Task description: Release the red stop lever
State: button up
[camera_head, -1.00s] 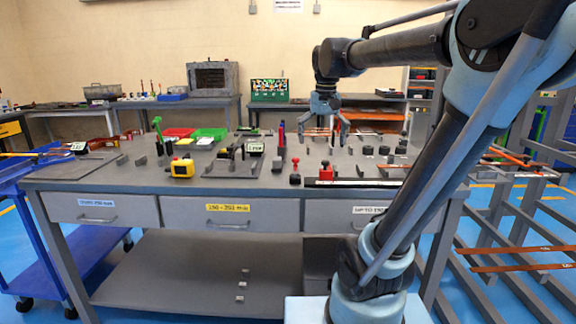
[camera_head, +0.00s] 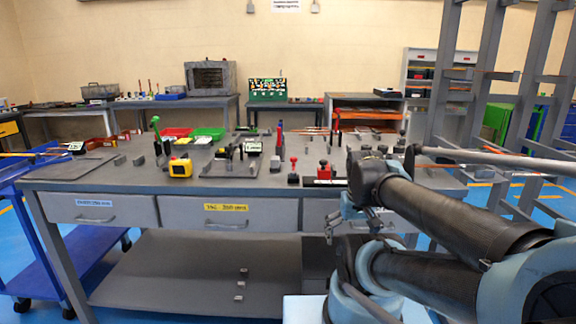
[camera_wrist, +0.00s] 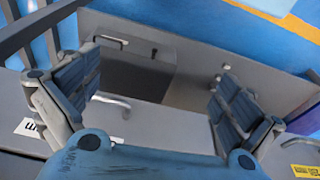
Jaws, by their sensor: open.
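Several red parts stand on the grey workbench (camera_head: 120,180) in the head view, and I cannot tell for certain which is the stop lever. A small red-knobbed lever (camera_head: 293,164) stands upright on a dark base. A red block with a dark post (camera_head: 324,171) sits just right of it. A tall red handle (camera_head: 279,139) stands behind, and a red upright (camera_head: 336,122) is farther right. My gripper (camera_head: 352,222) is low in front of the bench's right drawer, apart from these levers. In the wrist view, my gripper (camera_wrist: 158,78) is open and empty; no lever shows there.
A yellow box (camera_head: 181,168) and a green-handled tool (camera_head: 156,130) stand left on the bench. Drawers with handles (camera_head: 226,221) face me; a lower shelf (camera_head: 180,275) holds small blocks. Metal racks (camera_head: 478,90) stand right and a blue cart (camera_head: 70,265) left.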

aim_at(293, 174)
jog(key=k, duration=1.3)
jog(key=z, duration=0.55)
jog(key=i, duration=1.05)
